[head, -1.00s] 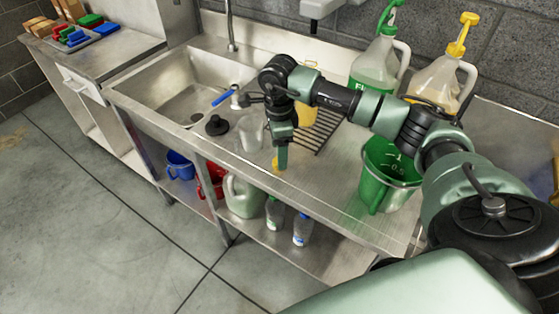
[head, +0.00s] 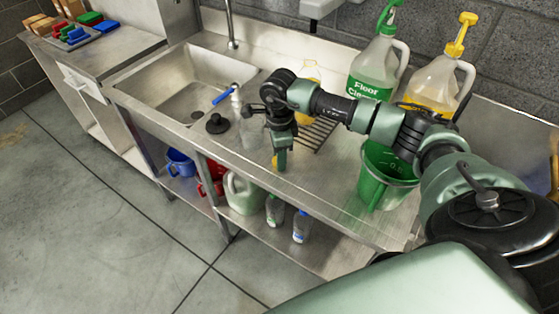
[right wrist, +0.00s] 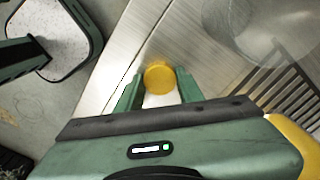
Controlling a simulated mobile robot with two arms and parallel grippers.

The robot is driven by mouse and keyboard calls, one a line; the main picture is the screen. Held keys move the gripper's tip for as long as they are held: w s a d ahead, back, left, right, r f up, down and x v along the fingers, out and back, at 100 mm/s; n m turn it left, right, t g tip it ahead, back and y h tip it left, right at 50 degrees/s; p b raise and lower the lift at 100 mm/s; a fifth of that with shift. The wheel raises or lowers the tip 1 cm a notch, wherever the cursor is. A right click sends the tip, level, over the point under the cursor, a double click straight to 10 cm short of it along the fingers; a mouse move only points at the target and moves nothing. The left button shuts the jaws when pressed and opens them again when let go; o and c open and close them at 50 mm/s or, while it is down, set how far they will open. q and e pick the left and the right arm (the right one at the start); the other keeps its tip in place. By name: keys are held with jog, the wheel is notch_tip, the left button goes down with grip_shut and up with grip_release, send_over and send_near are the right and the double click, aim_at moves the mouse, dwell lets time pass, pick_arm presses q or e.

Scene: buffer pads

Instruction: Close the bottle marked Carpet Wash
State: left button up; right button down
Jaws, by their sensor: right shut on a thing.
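My right gripper (head: 279,164) points down over the front part of the steel counter. It is shut on a yellow cap (right wrist: 159,78), which sits between the fingertips in the right wrist view; the cap also shows beside the fingers in the head view (head: 274,162). I cannot tell whether the cap still touches the counter. A yellow bottle (head: 309,72) stands at the back of the counter, partly hidden behind my right arm. Its yellow side shows at the lower right of the wrist view (right wrist: 297,145). No Carpet Wash label is readable. My left gripper is out of view.
A clear bottle with a blue trigger (head: 236,112) and a black plug (head: 217,124) are near the sink (head: 170,95). A Floor Cleaner jug (head: 372,75), a yellow-pump jug (head: 440,82) and a green bucket (head: 388,180) stand right. A dark rack (head: 318,133) lies behind the gripper.

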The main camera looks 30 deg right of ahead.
jog(key=shift+r, duration=0.2)
notch_tip(320, 180, up, 20)
jog(key=b, duration=0.3)
jog(key=shift+f, duration=0.15)
dwell(0.3)
jog(key=s+a+f+n, duration=0.5)
jog(key=s+a+n, duration=0.1)
jog(key=n, duration=0.5)
jog(key=s+a+f+n, duration=0.5)
jog(key=s+a+n, duration=0.2)
jog(key=s+n, duration=0.2)
jog(key=n, duration=0.2)
jog(key=shift+a+n, duration=0.2)
jog(key=shift+n, duration=0.1)
